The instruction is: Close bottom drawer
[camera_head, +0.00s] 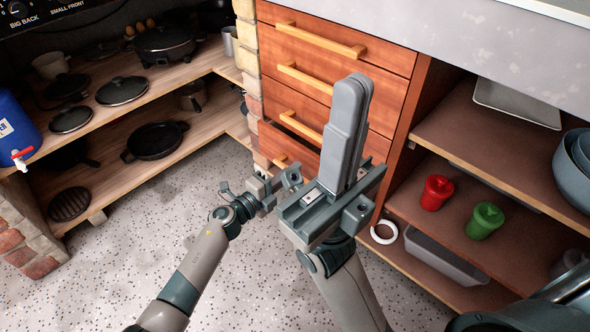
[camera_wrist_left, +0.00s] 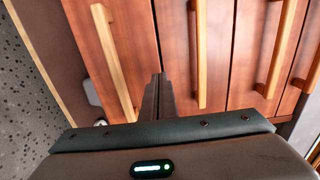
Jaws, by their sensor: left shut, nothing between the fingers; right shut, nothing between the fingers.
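The bottom drawer (camera_head: 287,146) is the lowest of the red-brown wooden drawers. It is partly hidden behind my grippers in the head view, and how far it stands out is hard to tell. Its pale handle (camera_head: 281,160) also shows at the left in the left wrist view (camera_wrist_left: 113,62). My left gripper (camera_head: 283,181) is shut and empty, low in front of the bottom drawer. In the left wrist view its fingers (camera_wrist_left: 157,92) overlap the seam beside the bottom drawer; contact cannot be told. My right gripper (camera_head: 352,92) is shut and empty, pointing up before the drawers.
Left shelves hold pans (camera_head: 154,141). A brick pillar (camera_head: 248,60) borders the drawers. Speckled floor (camera_head: 130,215) at lower left is clear.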

